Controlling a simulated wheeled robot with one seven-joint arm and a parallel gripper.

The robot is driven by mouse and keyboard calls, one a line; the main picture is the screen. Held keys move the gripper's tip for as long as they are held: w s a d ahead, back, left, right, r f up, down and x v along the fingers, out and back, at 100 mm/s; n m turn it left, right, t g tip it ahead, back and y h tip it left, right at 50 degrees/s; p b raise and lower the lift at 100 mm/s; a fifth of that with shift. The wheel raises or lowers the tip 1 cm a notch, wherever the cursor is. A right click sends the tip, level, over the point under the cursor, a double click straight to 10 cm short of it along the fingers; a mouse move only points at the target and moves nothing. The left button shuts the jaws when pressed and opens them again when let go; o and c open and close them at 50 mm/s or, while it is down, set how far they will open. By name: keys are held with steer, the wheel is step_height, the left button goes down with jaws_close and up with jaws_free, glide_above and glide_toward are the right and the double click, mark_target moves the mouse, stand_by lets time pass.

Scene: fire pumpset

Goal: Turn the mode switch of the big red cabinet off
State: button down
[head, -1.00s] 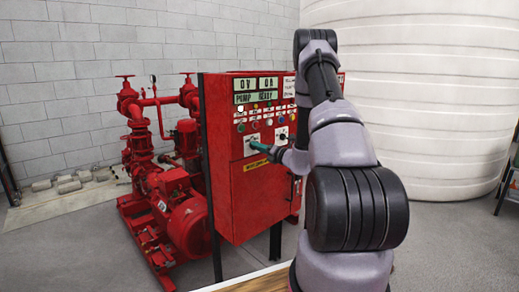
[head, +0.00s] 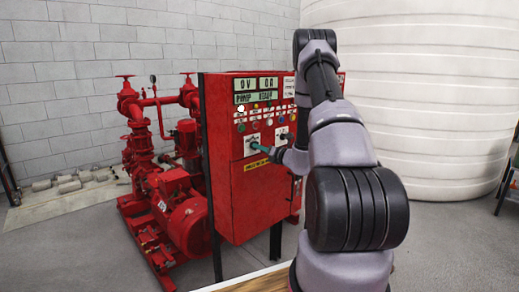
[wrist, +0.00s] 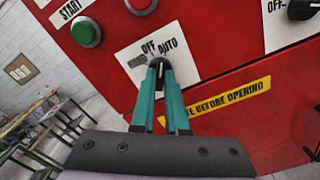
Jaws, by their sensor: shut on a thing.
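The big red cabinet (head: 250,200) stands in the middle of the head view, partly behind my arm. Its mode switch (wrist: 158,64) is a small dark knob on a white plate (wrist: 187,62) marked OFF and AUTO, with a third label blurred at the left. My gripper (wrist: 158,72) has its two teal fingers closed around the knob, the tips meeting at the plate. The fingers hide part of the knob, so its exact pointing is hard to tell. In the head view the teal fingers (head: 262,148) reach the white plate from the right.
A green START button (wrist: 86,32) and a red button (wrist: 140,4) sit above the plate. Another black knob (wrist: 303,9) is to the right. A yellow warning strip (wrist: 228,96) lies below. Red pumps (head: 175,205) stand left of the cabinet, a white tank (head: 430,90) behind right.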

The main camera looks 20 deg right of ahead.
steer(key=n, duration=0.6)
stand_by(0.6)
steer(key=c, duration=0.9)
jaws_free()
steer(key=v, duration=1.1)
